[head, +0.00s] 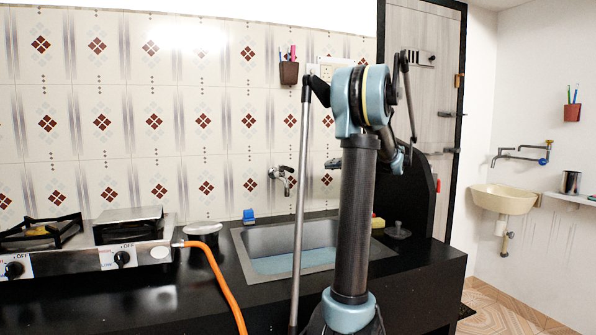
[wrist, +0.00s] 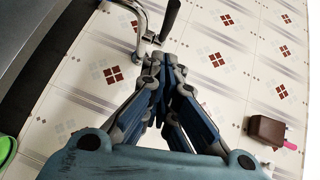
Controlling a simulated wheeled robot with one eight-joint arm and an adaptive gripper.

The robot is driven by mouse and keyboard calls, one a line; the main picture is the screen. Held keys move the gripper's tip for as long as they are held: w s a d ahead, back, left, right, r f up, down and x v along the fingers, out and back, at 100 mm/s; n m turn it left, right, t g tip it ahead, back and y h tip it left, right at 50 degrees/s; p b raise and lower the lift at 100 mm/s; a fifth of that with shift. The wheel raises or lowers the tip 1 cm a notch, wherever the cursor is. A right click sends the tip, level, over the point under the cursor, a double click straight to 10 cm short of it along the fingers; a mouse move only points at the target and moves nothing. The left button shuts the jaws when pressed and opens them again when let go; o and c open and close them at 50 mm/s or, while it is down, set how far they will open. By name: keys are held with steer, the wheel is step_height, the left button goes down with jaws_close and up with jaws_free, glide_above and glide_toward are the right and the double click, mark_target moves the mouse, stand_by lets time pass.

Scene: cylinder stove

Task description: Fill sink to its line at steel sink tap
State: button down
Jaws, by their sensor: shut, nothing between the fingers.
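The steel sink (head: 240,240) is set into the black counter. Pale blue water (head: 290,262) covers its bottom; a fill line cannot be made out. The metal tap (head: 283,178) is on the tiled wall above the sink's back edge. In the wrist view the tap (wrist: 139,38) has a curved pipe and a dark lever handle (wrist: 171,15). My gripper (wrist: 165,58) is shut and empty, its fingertips close to the tap; whether they touch it I cannot tell. In the head view my arm hides part of the sink, and no stream from the tap is discernible.
A gas stove (head: 80,245) with an orange hose (head: 218,278) stands left of the sink. A blue item (head: 248,216) and a white bowl (head: 202,228) sit on the counter. A brown pen holder (head: 289,73) hangs on the wall. A cream washbasin (head: 503,198) is at the right.

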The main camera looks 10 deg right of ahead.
steer(key=s+a+x, duration=0.1)
steer(key=x, duration=1.1)
steer(key=shift+a, duration=0.3)
steer(key=shift+s, duration=0.1)
steer(key=shift+s+a+f, duration=0.1)
steer(key=shift+s+a, duration=0.25)
steer(key=shift+a, duration=0.4)
